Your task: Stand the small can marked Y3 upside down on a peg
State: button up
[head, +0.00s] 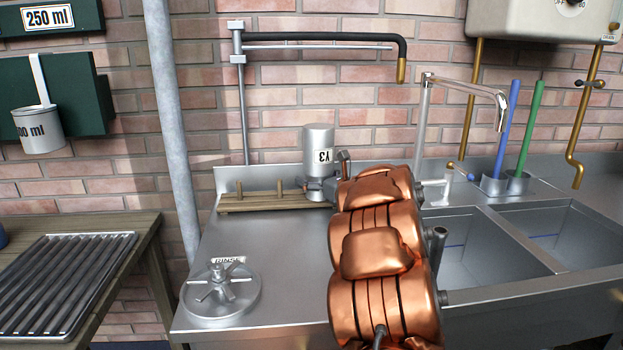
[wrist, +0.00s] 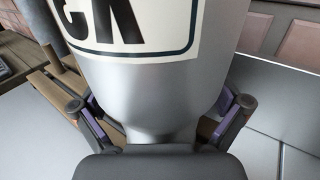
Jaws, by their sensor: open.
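The small can marked Y3 (head: 318,139) is upside down, its label inverted and its narrow neck pointing down, at the right end of a wooden peg rack (head: 262,205). It looks upright, without clear tilt. My gripper (wrist: 157,118) is open around the can's lower, narrow part, one finger on each side. In the wrist view the can (wrist: 165,75) fills the middle, and its neck is partly hidden by my gripper. The peg under the can is hidden, so I cannot see how it sits. Two bare pegs (head: 239,188) stand to its left.
A round lid with a handle (head: 221,291) lies on the steel drainboard (head: 285,265). Sinks (head: 485,262) lie to the right. A tap (head: 436,190) and a hanging hose pipe (head: 402,68) stand near the can. The drainboard's middle left is clear.

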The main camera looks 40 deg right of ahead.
notch_tip(320, 180, up, 10)
jog(key=shift+r, duration=0.1)
dwell(0.4)
